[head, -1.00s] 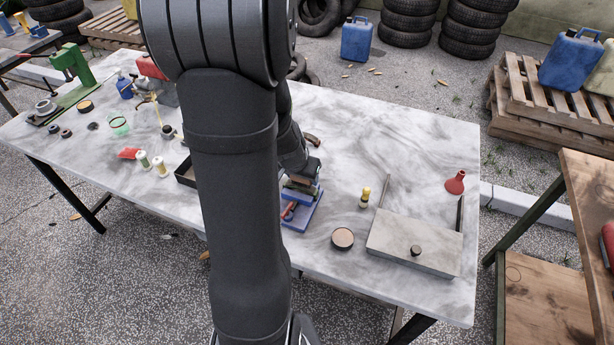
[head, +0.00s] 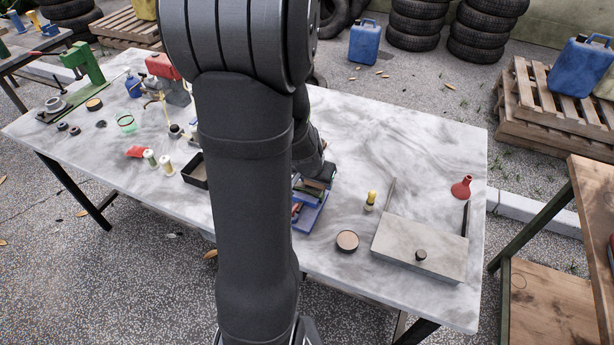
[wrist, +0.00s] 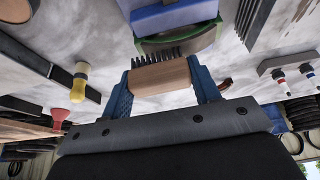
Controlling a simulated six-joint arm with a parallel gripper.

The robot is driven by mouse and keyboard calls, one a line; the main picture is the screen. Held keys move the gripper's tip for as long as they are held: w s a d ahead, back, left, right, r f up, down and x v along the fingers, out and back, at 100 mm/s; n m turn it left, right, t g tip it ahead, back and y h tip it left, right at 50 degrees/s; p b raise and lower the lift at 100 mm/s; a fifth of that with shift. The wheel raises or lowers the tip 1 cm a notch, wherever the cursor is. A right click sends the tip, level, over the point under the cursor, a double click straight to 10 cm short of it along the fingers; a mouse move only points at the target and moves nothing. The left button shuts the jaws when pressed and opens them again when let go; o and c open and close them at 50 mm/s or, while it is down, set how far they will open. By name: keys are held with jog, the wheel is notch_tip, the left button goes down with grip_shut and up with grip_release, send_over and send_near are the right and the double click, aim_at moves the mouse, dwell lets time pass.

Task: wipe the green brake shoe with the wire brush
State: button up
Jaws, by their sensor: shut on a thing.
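My gripper (wrist: 162,78) is shut on the wire brush (wrist: 160,77), a wooden block with dark bristles, held between its blue fingers. The green brake shoe (wrist: 182,42) is a curved piece on a blue holder (wrist: 172,16), just beyond the bristles in the wrist view. The bristle tips are at the shoe's edge; I cannot tell if they touch. In the head view the blue holder (head: 309,215) stands on the table, partly behind my arm. My gripper there is mostly hidden, above the holder.
A dark open tray (head: 195,172) is left of my arm. The back right is clear.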

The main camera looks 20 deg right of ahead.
jog(key=shift+w+a, duration=2)
notch_tip(320, 180, up, 8)
dwell(0.7)
jog(key=shift+r, duration=0.1)
